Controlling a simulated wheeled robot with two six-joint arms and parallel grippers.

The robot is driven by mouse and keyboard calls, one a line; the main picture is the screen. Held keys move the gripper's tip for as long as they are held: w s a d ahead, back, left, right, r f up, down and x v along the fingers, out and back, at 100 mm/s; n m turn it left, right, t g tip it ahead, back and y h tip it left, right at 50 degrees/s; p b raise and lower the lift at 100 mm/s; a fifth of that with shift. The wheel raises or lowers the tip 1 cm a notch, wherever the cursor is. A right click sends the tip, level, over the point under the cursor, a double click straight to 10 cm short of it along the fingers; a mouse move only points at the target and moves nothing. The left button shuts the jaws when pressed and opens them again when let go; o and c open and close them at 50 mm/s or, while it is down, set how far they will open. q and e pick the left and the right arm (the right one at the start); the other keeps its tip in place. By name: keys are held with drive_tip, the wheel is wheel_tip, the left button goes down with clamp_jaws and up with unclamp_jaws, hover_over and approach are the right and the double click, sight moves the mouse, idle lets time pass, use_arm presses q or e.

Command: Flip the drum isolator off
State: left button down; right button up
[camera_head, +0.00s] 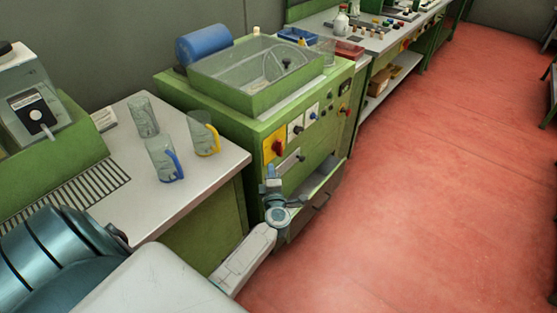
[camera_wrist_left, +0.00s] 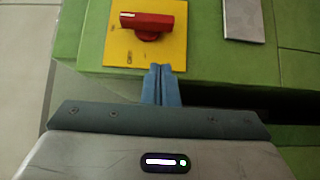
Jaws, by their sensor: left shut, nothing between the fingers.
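A red rotary handle (camera_head: 278,147) sits on a yellow plate (camera_head: 268,155) on the front of the green machine. In the left wrist view the red handle (camera_wrist_left: 147,22) lies across the picture, on the yellow plate (camera_wrist_left: 117,49). I take it for the drum isolator; its label is too small to read. My left gripper (camera_head: 271,168) is just below the plate in the head view. In the left wrist view its blue fingers (camera_wrist_left: 160,68) are together and empty, with their tips by the plate's lower edge, apart from the handle. My right gripper is not in view.
The green machine (camera_head: 225,118) carries a clear-sided tank and a blue drum (camera_head: 203,44). More knobs (camera_head: 312,112) sit right of the plate, with an open drawer (camera_head: 318,199) below. Several jugs stand on the left bench (camera_head: 212,180). The red floor (camera_head: 420,190) at right is clear.

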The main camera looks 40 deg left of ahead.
sight(278, 154)
use_arm(q)
drive_tip(key=shift+w+a, duration=0.15)
drive_tip(key=shift+w, duration=0.8)
drive_tip(key=shift+w+a, duration=0.2)
drive_tip(key=shift+w, duration=0.7)
drive_tip(key=shift+w+a, duration=0.15)
drive_tip(key=shift+w, duration=0.8)
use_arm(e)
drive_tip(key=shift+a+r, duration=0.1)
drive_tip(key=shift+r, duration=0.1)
use_arm(q)
drive_tip(key=shift+f, duration=0.1)
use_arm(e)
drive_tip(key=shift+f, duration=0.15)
use_arm(q)
drive_tip(key=shift+f+b, duration=0.1)
drive_tip(key=shift+b, duration=0.7)
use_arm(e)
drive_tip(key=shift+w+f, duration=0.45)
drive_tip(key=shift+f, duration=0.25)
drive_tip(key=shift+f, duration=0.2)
use_arm(q)
drive_tip(key=shift+n+b, duration=0.3)
drive_tip(key=shift+b, duration=0.25)
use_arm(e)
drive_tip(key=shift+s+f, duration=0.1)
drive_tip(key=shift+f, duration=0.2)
